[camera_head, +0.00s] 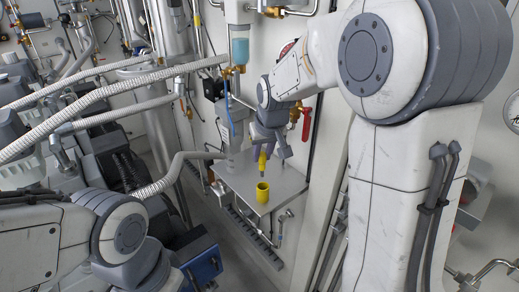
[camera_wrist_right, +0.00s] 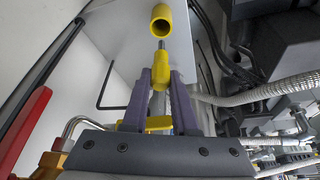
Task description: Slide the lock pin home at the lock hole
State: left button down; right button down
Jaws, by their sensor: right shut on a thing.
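The lock pin has a yellow handle (camera_head: 263,160) and a thin grey shank pointing down. My right gripper (camera_head: 270,148) is shut on the handle, which also shows between its purple fingers in the wrist view (camera_wrist_right: 160,68). The lock hole appears to be a yellow open-topped sleeve (camera_head: 262,192) on the grey shelf; it also shows in the wrist view (camera_wrist_right: 162,20). In the head view the pin's tip is just above the sleeve's mouth. In the wrist view the tip is close to the rim; whether they touch is unclear. My left gripper is out of view.
The grey shelf (camera_head: 285,184) is mostly bare around the sleeve. A red handle (camera_head: 306,124) is on the wall just right of my right gripper. White corrugated hoses (camera_head: 90,100) and pump machinery fill the left side.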

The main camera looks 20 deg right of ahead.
aim_at(265, 163)
jog(key=shift+d, duration=0.2)
notch_tip(265, 163, down, 5)
jog(key=b, duration=0.3)
jog(key=shift+r+b, duration=0.15)
jog(key=shift+b, duration=0.25)
jog(key=shift+r, duration=0.1)
